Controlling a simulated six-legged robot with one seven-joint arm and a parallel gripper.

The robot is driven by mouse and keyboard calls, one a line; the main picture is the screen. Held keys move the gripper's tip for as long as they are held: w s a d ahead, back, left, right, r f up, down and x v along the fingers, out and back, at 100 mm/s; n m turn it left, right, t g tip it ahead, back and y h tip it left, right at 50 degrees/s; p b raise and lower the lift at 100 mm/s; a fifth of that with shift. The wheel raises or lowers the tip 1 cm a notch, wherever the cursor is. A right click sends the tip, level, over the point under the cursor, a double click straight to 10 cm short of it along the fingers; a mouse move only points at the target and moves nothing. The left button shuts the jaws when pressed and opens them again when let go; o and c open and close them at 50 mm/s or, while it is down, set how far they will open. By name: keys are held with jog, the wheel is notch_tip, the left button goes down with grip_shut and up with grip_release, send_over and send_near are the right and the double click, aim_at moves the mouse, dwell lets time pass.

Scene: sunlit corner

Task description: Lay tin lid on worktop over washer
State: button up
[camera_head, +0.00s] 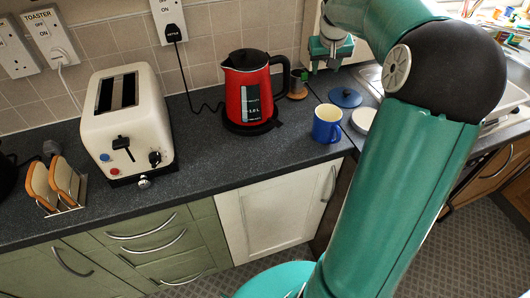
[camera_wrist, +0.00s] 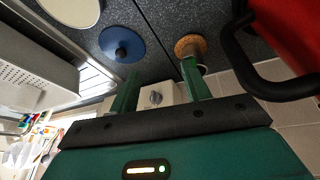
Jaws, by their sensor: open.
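A round blue lid with a dark knob (camera_head: 345,97), which I take as the tin lid, lies knob up on the dark worktop (camera_head: 215,135), right of a seam. It also shows in the wrist view (camera_wrist: 122,46). A white panel with a handle (camera_head: 275,212) is under the worktop left of the seam; I cannot tell if it is the washer. My gripper (camera_head: 328,66) is above the back of the worktop, behind the lid. In the wrist view my gripper (camera_wrist: 160,84) is open, with nothing between its fingers, apart from the lid.
A blue mug (camera_head: 327,124) and a pale round thing (camera_head: 363,120) are near the lid. A red kettle (camera_head: 248,88), a grey cylinder on a cork base (camera_head: 298,82), a toaster (camera_head: 127,120) and a bread rack (camera_head: 53,186) stand further left.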

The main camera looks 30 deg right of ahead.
jog(key=s+a+r+n, duration=0.1)
jog(key=s+a+r, duration=0.15)
jog(key=a, duration=0.45)
jog(key=s+a+r, duration=0.1)
jog(key=s+a, duration=0.3)
jog(key=a, duration=0.3)
jog(key=s+a+r+n, duration=0.1)
jog(key=s+a, duration=0.2)
jog(key=a, duration=0.4)
jog(key=s+a+f+n+t+y, duration=0.2)
jog(key=s+a+f, duration=0.1)
jog(key=s+a, duration=0.9)
jog(key=s, duration=0.3)
jog(key=shift+s+f+y, duration=0.15)
jog(key=shift+f+y, duration=0.1)
jog(key=shift+y, duration=0.05)
jog(key=shift+c, duration=0.5)
jog(key=shift+c, duration=0.8)
jog(key=shift+d, duration=0.1)
